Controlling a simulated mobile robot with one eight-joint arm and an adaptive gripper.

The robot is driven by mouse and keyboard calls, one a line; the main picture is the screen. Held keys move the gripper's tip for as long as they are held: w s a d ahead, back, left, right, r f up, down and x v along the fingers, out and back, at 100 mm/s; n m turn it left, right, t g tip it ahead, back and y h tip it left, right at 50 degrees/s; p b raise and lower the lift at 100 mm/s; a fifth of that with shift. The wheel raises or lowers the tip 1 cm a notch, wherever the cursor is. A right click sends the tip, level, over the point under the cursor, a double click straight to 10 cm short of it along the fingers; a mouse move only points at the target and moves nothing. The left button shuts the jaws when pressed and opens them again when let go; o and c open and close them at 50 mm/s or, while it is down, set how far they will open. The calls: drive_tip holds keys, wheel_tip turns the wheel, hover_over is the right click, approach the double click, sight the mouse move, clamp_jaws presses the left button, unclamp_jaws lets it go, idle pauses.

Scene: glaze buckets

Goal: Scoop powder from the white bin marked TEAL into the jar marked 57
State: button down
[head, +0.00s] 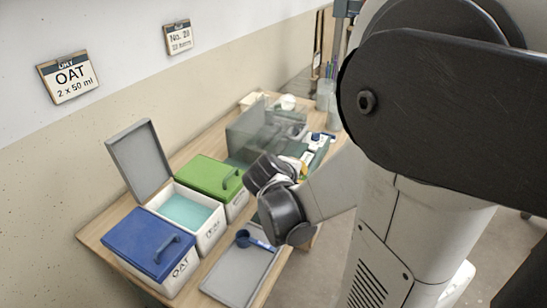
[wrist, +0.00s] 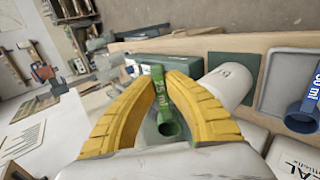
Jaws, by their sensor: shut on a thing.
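My gripper (wrist: 158,76) has yellow fingers closed on a green scoop (wrist: 168,128) marked 25 ml in the wrist view. The scoop's cup opening faces the camera. In the head view my wrist hides most of the gripper. The white bin (head: 207,237) stands with its grey lid raised and teal powder (head: 186,210) inside. Its front label is too small to read. In the wrist view a white bin (wrist: 293,153) shows the letters AL at the lower right. A whitish cylinder (wrist: 228,82) with a partly visible mark lies behind the right finger. I cannot read a 57.
A bin with a blue lid (head: 150,240) marked OAT and one with a green lid (head: 208,176) flank the open bin. A blue scoop (head: 245,238) lies on a grey tray (head: 232,281) in front. A transparent enclosure (head: 252,130) stands farther along the table.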

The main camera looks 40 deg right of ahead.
drive_tip(key=shift+r+g+y+p, duration=0.75)
drive_tip(key=shift+y+p, duration=0.75)
drive_tip(key=shift+p, duration=0.7)
drive_tip(key=y+p, duration=0.1)
drive_tip(key=r+g+y+p, duration=0.1)
drive_tip(key=y+p, duration=0.1)
drive_tip(key=shift+d+r, duration=0.1)
drive_tip(key=shift+r, duration=0.15)
drive_tip(key=shift+r+g+y, duration=0.2)
drive_tip(key=shift+g+y, duration=0.05)
drive_tip(key=shift+y, duration=0.55)
drive_tip(key=shift+r+g+y, duration=0.1)
drive_tip(key=shift+g+y, duration=0.2)
drive_tip(key=shift+y, duration=0.5)
